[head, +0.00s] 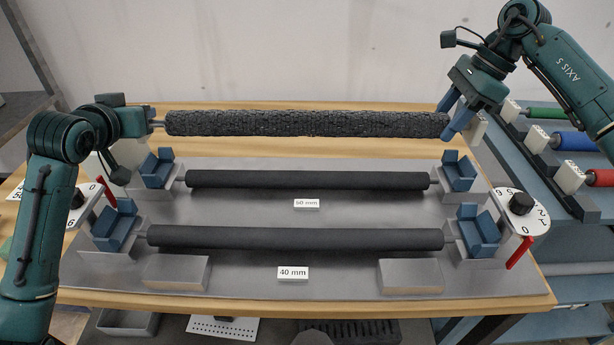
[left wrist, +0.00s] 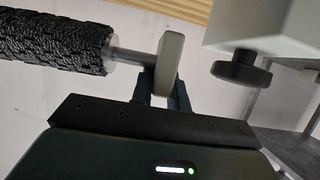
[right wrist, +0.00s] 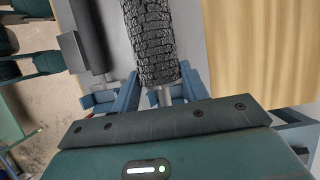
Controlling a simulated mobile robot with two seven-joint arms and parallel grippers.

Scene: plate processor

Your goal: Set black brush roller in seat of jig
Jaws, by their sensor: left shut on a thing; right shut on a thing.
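The black brush roller (head: 305,123), with a rough, bristly surface, is held level above the back of the jig (head: 305,265). My left gripper (head: 153,119) is shut on its left shaft end; in the left wrist view the brush roller (left wrist: 55,45) shows with its shaft and a pale end disc at the fingers (left wrist: 160,92). My right gripper (head: 456,120) is shut at its right end; in the right wrist view the shaft (right wrist: 164,97) runs between the fingers. The jig has blue seats at the back (head: 157,168) (head: 459,171) and front (head: 114,226) (head: 479,231).
Smooth dark rollers lie between the back seats (head: 305,180) and front seats (head: 295,238), by the 50 mm and 40 mm labels. White dials with red levers stand left and right (head: 520,204). A rack with green, blue and red rollers (head: 575,141) is at right.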

